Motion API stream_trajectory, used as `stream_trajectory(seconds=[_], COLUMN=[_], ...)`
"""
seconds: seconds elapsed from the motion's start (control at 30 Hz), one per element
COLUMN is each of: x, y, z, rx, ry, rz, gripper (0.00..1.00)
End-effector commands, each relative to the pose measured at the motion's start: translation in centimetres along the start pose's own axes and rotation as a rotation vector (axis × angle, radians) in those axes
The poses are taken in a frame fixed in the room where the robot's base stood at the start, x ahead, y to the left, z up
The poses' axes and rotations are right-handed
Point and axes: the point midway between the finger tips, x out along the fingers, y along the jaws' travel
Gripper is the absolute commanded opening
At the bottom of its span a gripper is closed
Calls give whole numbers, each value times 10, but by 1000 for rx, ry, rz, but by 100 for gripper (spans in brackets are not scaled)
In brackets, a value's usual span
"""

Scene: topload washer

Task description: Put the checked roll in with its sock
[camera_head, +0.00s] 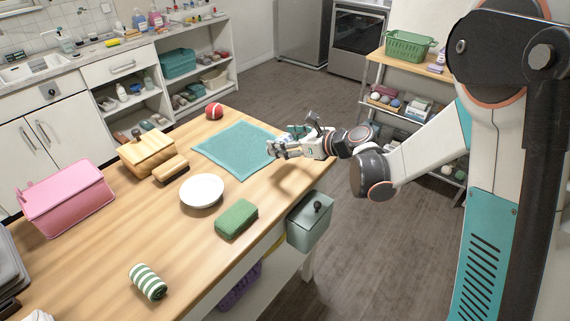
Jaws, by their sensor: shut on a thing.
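My gripper (280,147) reaches in from the right, above the right edge of the teal cloth (232,148). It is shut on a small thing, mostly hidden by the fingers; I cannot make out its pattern. A green-and-white striped roll (148,282) lies at the table's near end. A pink lidded box (66,198) stands at the left, shut. A wooden box (146,153) with a dark knob stands behind the plate. A grey-green lidded box (310,222) with a dark knob is at the table's right edge. No sock is clearly seen; the boxes' insides are hidden.
A white plate (201,191), a green block (236,219), a wooden-backed brush (171,168) and a red ball (213,110) are on the wooden table (105,253). Shelves with baskets stand behind. The table between the striped roll and plate is clear.

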Motion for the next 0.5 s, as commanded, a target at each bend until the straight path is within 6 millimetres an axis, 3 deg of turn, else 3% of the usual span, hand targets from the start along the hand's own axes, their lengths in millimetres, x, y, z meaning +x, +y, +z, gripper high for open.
stream_trajectory(seconds=[0.1,0.33,0.5], x=[7,12,22], y=[0,0,0], z=[-18,-30,-53], rx=[0,0,0], ry=[0,0,0], rz=[0,0,0], gripper=[54,54,54])
